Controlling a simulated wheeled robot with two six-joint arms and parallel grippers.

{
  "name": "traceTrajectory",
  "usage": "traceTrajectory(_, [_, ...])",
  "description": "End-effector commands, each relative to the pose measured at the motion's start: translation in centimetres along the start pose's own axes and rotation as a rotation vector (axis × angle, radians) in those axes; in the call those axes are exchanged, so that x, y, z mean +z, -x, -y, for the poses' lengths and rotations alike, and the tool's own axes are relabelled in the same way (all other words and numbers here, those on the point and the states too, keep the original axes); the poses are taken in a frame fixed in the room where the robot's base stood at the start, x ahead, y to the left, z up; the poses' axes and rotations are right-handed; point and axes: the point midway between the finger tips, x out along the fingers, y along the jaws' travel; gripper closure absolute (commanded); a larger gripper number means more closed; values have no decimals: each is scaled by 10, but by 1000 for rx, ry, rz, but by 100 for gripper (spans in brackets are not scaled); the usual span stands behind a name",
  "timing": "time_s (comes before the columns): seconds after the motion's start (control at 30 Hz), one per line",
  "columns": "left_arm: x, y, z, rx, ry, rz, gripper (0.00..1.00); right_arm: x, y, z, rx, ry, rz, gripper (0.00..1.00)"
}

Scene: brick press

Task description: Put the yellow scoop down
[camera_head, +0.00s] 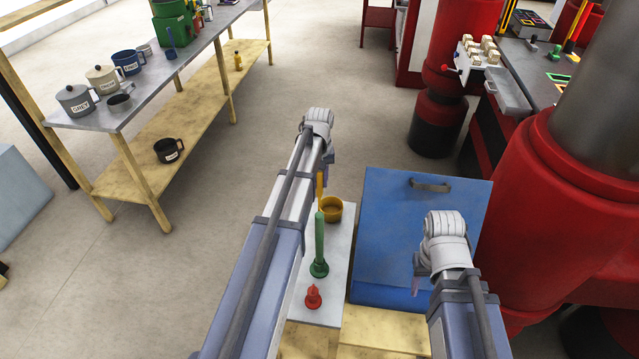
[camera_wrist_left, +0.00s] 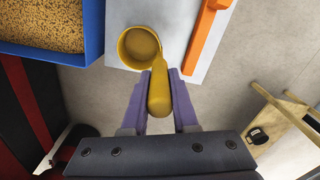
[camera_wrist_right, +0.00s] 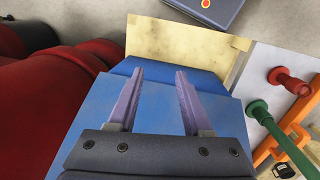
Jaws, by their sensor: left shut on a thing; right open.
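The yellow scoop has a round cup (camera_head: 331,209) that shows over the narrow white surface in the head view. In the left wrist view its cup (camera_wrist_left: 139,47) is over the white surface (camera_wrist_left: 185,62), and I cannot tell whether it touches. My left gripper (camera_wrist_left: 159,88) is shut on the scoop's handle (camera_wrist_left: 159,98). In the head view the left arm partly hides this gripper. My right gripper (camera_wrist_right: 156,92) is open and empty in front of a blue panel (camera_wrist_right: 155,115).
A green upright tool (camera_head: 319,250) and a red one (camera_head: 313,297) stand on the white surface. An orange bar (camera_wrist_left: 207,32) lies beside the cup. A blue bin (camera_wrist_left: 82,50) holds grain. A blue panel with a handle (camera_head: 430,184) is to the right, beside red machinery (camera_head: 575,210).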

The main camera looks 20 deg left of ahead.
Motion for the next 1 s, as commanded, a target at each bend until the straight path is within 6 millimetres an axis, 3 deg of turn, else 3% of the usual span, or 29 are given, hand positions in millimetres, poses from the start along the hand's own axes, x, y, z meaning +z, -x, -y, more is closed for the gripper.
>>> traceTrajectory(0.17, [0,-4,0,0,0,0,100,0,-4,0,0,0,0,50])
traceTrajectory(0.2, [0,-4,0,0,0,0,72,0,-4,0,0,0,0,50])
traceTrajectory(0.47, [0,-3,0,0,0,0,43,0,-3,0,0,0,0,50])
traceTrajectory(0.77, [0,-2,0,0,0,0,43,0,-2,0,0,0,0,50])
traceTrajectory(1.0, [0,12,0,0,0,0,43,1,12,-1,0,0,0,50])
